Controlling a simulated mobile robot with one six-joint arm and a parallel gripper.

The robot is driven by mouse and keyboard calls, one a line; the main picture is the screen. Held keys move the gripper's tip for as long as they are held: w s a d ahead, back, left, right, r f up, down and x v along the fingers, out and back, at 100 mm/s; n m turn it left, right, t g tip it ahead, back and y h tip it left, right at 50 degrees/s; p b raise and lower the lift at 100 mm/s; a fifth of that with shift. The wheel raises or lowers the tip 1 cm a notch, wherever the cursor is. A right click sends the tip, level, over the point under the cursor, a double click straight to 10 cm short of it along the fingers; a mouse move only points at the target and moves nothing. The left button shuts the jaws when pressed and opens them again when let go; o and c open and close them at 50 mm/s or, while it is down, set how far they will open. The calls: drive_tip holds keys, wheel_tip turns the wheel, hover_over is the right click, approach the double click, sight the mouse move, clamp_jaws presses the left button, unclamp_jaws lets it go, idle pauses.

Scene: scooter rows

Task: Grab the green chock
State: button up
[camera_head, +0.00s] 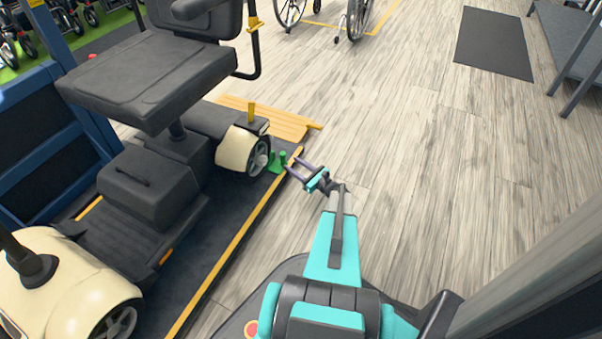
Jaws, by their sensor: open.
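The green chock (278,163) sits on the dark platform near its yellow edge, against or very close to the scooter's cream-fendered wheel (258,157). It has small upright parts. My gripper (295,165) is open, its two thin fingers pointing left toward the chock from just past the platform edge. The fingertips are very near the chock; I cannot tell whether they touch it or stand to either side of it. Nothing shows held between the fingers.
The mobility scooter (150,75) stands on the platform (215,240) at left, its seat overhanging. A wooden ramp (270,118) lies behind the wheel. A wheelchair (345,15) is at the back. A dark mat (495,42) and bench (575,40) are right. The middle floor is clear.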

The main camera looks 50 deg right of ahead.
sight(285, 160)
drive_tip(key=shift+w+b, duration=0.6)
drive_tip(key=shift+w, duration=1.55)
clamp_jaws()
